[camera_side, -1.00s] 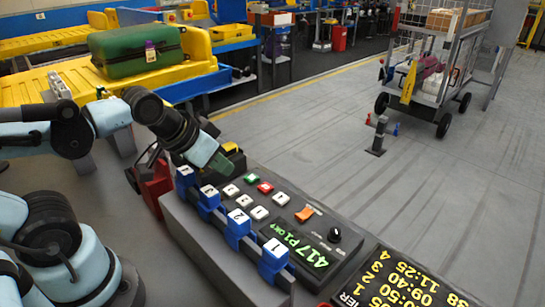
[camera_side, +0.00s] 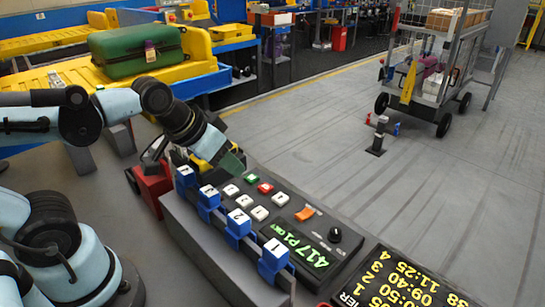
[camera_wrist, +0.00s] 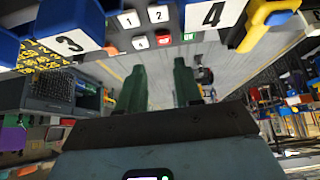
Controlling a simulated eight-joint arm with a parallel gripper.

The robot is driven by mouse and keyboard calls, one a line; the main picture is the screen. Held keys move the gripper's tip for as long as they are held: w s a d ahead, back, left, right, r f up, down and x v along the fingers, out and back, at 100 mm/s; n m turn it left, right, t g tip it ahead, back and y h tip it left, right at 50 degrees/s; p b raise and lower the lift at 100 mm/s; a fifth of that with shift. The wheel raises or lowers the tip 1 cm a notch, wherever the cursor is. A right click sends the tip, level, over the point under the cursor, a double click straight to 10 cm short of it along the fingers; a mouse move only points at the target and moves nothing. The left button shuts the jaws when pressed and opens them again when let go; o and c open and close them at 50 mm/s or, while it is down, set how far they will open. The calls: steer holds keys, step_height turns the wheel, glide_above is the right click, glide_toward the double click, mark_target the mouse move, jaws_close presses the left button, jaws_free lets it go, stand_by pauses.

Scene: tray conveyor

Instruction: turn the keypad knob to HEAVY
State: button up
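The keypad (camera_side: 292,215) is a dark panel with white keys, a green key, a red key, an orange switch and a lit green display reading "417 P1 OK?". Its black knob (camera_side: 335,235) stands to the right of the display, with a small light mark; its setting is too small to read. My gripper (camera_side: 233,163) is above the panel's far left end, well away from the knob. In the wrist view the two green fingers (camera_wrist: 160,85) are apart with nothing between them. Some keypad keys (camera_wrist: 158,14) show at the top there; I cannot make out the knob.
Blue blocks with numbered white tops (camera_side: 238,222) line the near side of the keypad. A dark board with yellow times (camera_side: 400,285) lies at the lower right. A green suitcase (camera_side: 137,50) rests on the yellow conveyor. A luggage cart (camera_side: 435,70) stands on open floor behind.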

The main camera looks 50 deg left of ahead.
steer(key=o, duration=0.3)
steer(key=w+d+r+g, duration=0.3)
steer(key=w+d, duration=0.3)
steer(key=d, duration=0.2)
steer(key=shift+w+d+r+h, duration=0.15)
steer(key=shift+r+h, duration=0.15)
steer(key=shift+r, duration=0.05)
steer(key=g, duration=0.4)
glide_above(336, 229)
step_height(336, 229, down, 2)
steer(key=f, duration=0.1)
steer(key=shift+y, duration=0.4)
step_height(336, 229, down, 11)
steer(key=shift+r, duration=0.1)
jaws_close()
